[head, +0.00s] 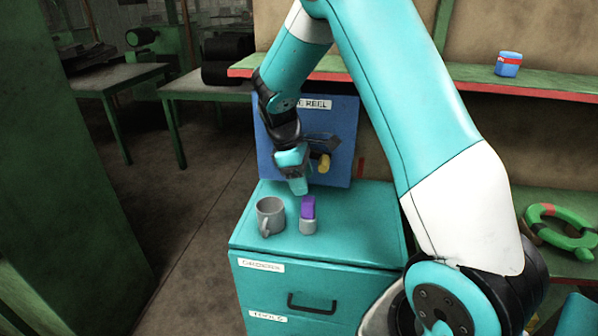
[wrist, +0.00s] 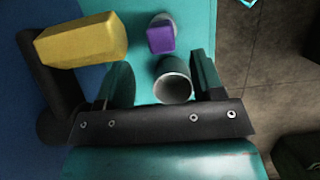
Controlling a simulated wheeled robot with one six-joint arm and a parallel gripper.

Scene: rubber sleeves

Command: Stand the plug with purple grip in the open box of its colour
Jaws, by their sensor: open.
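The plug with the purple grip (head: 308,208) stands upright on the teal cabinet top, its grey lower part below the purple block. It also shows in the wrist view (wrist: 161,38), beyond the fingertips. My gripper (head: 297,186) is above the cabinet top, behind and above the plug, and apart from it. In the wrist view my gripper (wrist: 163,80) is open, with a grey mug (wrist: 172,90) appearing between its fingers. No open purple box shows in either view.
The grey mug (head: 270,216) stands close left of the plug on the cabinet (head: 360,235). A blue panel (head: 340,135) with a yellow handle (head: 324,163) rises behind. A shelf (head: 470,78) at right holds a small blue container (head: 508,65). The cabinet's right part is clear.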

